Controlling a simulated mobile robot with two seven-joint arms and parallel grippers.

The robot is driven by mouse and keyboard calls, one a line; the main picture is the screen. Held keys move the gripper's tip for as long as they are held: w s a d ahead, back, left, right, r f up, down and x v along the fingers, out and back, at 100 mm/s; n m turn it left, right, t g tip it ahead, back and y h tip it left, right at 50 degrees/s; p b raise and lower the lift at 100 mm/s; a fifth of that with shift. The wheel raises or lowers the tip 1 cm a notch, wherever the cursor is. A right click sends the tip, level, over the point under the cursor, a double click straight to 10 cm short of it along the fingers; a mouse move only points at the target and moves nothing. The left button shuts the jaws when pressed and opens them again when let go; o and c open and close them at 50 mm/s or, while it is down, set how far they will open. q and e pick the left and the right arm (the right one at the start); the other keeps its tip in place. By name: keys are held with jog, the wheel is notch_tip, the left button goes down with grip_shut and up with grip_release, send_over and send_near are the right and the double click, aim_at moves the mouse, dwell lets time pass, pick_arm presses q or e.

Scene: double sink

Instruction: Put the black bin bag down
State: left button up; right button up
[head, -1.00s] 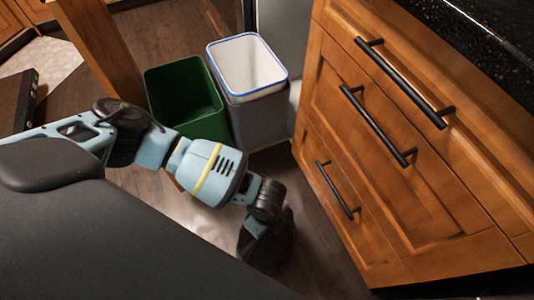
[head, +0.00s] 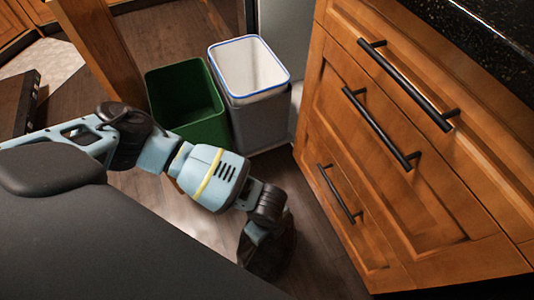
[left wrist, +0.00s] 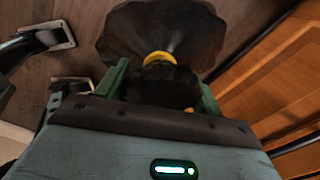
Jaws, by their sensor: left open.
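The black bin bag (left wrist: 165,28) has a yellow tie around its neck in the left wrist view. Its dark body also shows at the end of my left arm in the head view (head: 272,258), low over or on the floor; I cannot tell which. My left gripper (left wrist: 160,88) is open, with its green fingers on either side of the bag's gathered neck below the tie. Whether the fingers touch the bag is hidden. My right gripper is not in view.
A green bin (head: 186,100) and a grey bin with a white, blue-rimmed liner (head: 250,70) stand behind my left arm. Wooden drawers (head: 400,150) with black handles stand close on the right. Bare wooden floor (head: 310,225) lies between the bag and the drawers.

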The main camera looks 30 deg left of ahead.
pick_arm(q)
notch_tip(320, 180, up, 11)
jog(key=p, duration=0.5)
jog(key=shift+r, duration=0.6)
